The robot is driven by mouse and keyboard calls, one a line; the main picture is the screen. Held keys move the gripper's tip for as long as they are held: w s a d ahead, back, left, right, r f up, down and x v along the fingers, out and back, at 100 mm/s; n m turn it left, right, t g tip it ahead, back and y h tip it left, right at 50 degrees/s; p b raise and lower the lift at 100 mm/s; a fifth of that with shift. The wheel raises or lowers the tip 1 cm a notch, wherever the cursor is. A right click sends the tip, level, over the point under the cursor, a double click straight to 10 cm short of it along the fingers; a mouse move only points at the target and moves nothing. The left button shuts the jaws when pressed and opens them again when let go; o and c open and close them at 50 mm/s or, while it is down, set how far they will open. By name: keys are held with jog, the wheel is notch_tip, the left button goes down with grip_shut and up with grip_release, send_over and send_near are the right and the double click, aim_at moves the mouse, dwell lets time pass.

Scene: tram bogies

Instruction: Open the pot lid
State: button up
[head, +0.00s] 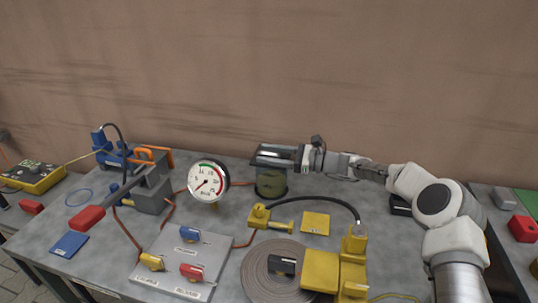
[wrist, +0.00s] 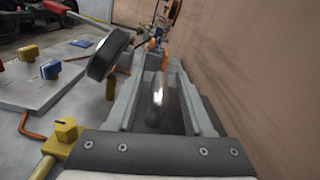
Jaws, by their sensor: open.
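The pot (head: 271,183) is a dark olive cylinder standing on the grey bench, near its back middle. My gripper (head: 268,154) reaches in from the right, level with the pot's top, and hides most of the lid there. In the wrist view my gripper (wrist: 155,65) is open, its two long grey fingers pointing ahead with a gap between them. A shiny, rounded metal piece (wrist: 157,100) shows in that gap; I cannot tell whether it is the lid's handle. Contact between fingers and lid cannot be told.
A round pressure gauge (head: 208,180) stands left of the pot and also shows in the wrist view (wrist: 109,55). A grey panel (head: 180,264) with coloured knobs, a yellow block (head: 320,270) and a coiled hose (head: 262,279) lie in front. A wall (head: 270,80) rises behind.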

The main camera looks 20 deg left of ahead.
grip_shut()
jog(key=shift+d, duration=0.1)
dwell(1.2)
